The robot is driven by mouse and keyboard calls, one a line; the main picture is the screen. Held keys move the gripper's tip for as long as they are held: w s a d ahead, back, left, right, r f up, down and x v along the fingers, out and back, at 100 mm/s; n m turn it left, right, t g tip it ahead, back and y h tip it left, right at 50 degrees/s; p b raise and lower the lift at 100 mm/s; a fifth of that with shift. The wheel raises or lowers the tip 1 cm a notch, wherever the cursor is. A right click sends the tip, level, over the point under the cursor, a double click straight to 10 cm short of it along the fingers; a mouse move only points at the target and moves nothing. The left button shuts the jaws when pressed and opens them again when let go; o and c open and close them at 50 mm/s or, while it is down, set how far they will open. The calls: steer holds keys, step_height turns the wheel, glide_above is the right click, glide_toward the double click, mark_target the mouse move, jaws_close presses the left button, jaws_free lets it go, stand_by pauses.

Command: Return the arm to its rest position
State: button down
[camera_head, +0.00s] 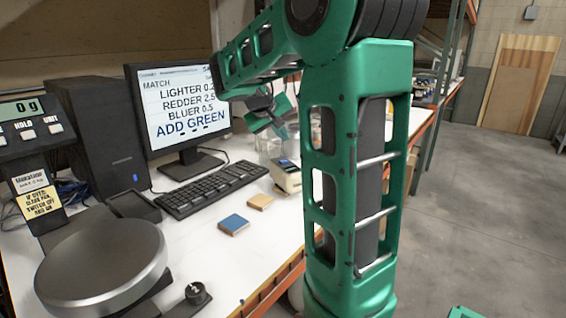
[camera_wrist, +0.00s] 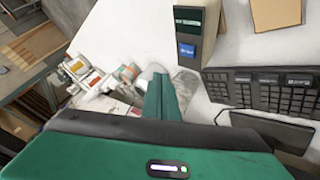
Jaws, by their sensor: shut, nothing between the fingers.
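My green arm stands upright at the centre right of the head view and bends back over the bench to the left. My gripper (camera_head: 272,118) is at its end, in front of the right edge of the monitor and above the bench. In the wrist view the green fingers of my gripper (camera_wrist: 163,92) are together with nothing between them. My arm hides part of the bench behind it.
The monitor (camera_head: 182,100), keyboard (camera_head: 213,187), a small cream device (camera_head: 287,177), blue tile (camera_head: 233,224) and tan tile (camera_head: 260,201) are on the white bench. A scale (camera_head: 103,262) stands front left. Several containers (camera_wrist: 95,75) show at left. Open floor (camera_head: 480,210) lies right.

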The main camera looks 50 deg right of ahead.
stand_by(0.3)
steer(key=shift+s, duration=0.1)
steer(key=s+a+f+g+y, duration=0.1)
steer(key=s+a+f+y, duration=0.3)
steer(key=s+a+f, duration=0.3)
steer(key=s+a+f+g+y, duration=0.1)
steer(key=s+a+f+y, duration=0.4)
steer(key=s+a, duration=1)
steer(key=s+f, duration=0.3)
steer(key=s, duration=0.1)
steer(key=shift+s+a+m+g, duration=0.3)
steer(key=shift+s+a, duration=0.1)
steer(key=shift+w+f, duration=0.25)
steer(key=shift+w, duration=0.35)
steer(key=c, duration=2.4)
jaws_free()
steer(key=shift+c, duration=0.2)
